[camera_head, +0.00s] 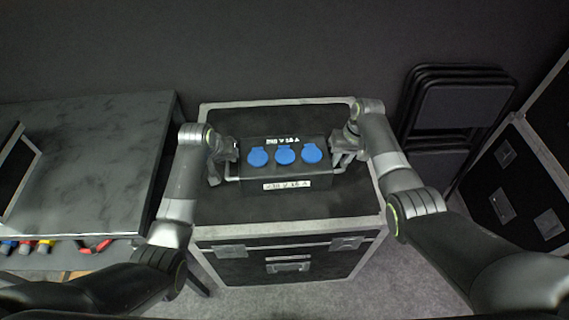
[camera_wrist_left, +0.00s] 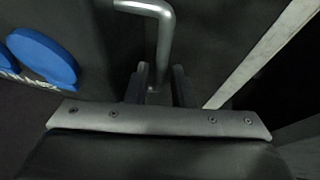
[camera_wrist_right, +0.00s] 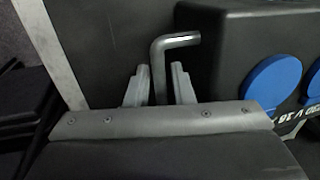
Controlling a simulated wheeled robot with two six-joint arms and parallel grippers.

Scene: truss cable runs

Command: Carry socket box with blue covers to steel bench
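The socket box (camera_head: 312,184) is black with blue covers (camera_head: 285,154) in a row and white labels. It sits on a black flight case (camera_head: 240,212) with metal edges. A bent metal handle sticks out at each end. My left gripper (camera_head: 226,166) is at the left handle (camera_wrist_left: 163,35), its fingers apart on either side of the bar. My right gripper (camera_head: 342,158) is at the right handle (camera_wrist_right: 172,42), also with fingers apart around the bar. Small gaps show beside both bars. The steel bench (camera_head: 95,140), a dark grey top, stands at the left.
A dark panel-like object (camera_head: 14,175) lies at the bench's left end. Coloured connectors (camera_head: 25,247) show below its front edge. Folded black chairs (camera_head: 455,110) lean at the right, beside another black case (camera_head: 520,180). Much of the bench top is clear.

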